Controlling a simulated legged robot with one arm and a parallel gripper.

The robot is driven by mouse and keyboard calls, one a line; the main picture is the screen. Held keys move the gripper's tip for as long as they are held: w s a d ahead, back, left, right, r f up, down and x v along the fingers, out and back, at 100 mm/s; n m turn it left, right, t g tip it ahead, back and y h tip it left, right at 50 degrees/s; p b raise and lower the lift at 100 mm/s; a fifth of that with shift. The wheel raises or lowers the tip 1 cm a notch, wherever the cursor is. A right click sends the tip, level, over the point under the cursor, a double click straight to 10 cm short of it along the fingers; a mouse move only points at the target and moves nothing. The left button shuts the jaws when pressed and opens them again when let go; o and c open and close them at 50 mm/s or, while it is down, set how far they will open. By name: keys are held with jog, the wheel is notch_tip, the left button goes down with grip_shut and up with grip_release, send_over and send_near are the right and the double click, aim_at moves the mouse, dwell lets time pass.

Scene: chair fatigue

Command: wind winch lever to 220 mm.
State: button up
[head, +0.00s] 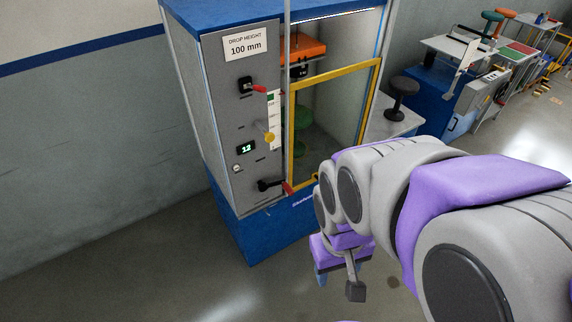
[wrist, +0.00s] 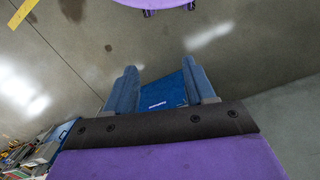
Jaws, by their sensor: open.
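The test cabinet (head: 237,110) has a grey control panel with a sign reading "DROP HEIGHT 100 mm" (head: 246,46). A yellow-knobbed lever (head: 268,137) sticks out beside a white and green scale strip (head: 273,108). No label shows which is the winch lever. My gripper (head: 322,279) hangs in front of and to the right of the cabinet base, apart from every lever. In the wrist view its blue fingers (wrist: 160,85) are spread and empty.
A yellow-framed door (head: 335,75) covers the cabinet's front opening. The blue base (head: 262,232) also shows between my fingers in the wrist view (wrist: 172,92). The floor (head: 180,290) at front left is clear.

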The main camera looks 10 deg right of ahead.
jog(key=w+d+f+n+t+b, duration=0.1)
jog(key=w+d+f+t, duration=0.2)
jog(key=w+f, duration=0.7)
jog(key=w+d+f+n+t+y, duration=0.1)
jog(key=w+d+f+t, duration=0.25)
jog(key=w, duration=1.15)
jog(key=w+d+f+n+t+b, duration=0.1)
jog(key=w+d+f+n+t, duration=0.1)
jog(key=w+f, duration=0.85)
jog(key=w+f+t+y, duration=0.2)
jog(key=w+f, duration=0.1)
jog(key=w, duration=0.3)
jog(key=t+y+b, duration=0.2)
jog(key=t+y, duration=0.1)
jog(key=t, duration=0.1)
send_near(292, 194)
jog(key=s+d, duration=0.1)
jog(key=d, duration=0.1)
jog(key=s+f+m+t, duration=0.1)
jog(key=s+f+t, duration=0.2)
jog(key=s, duration=0.3)
jog(key=b+x, duration=0.2)
jog(key=x, duration=0.6)
jog(key=b+x, duration=0.3)
jog(key=x, duration=0.6)
jog(key=shift+w+a+r+b, duration=0.1)
jog(key=shift+r+b, duration=0.1)
jog(key=shift+b, duration=0.15)
jog(key=shift+c, duration=0.3)
grip_shut()
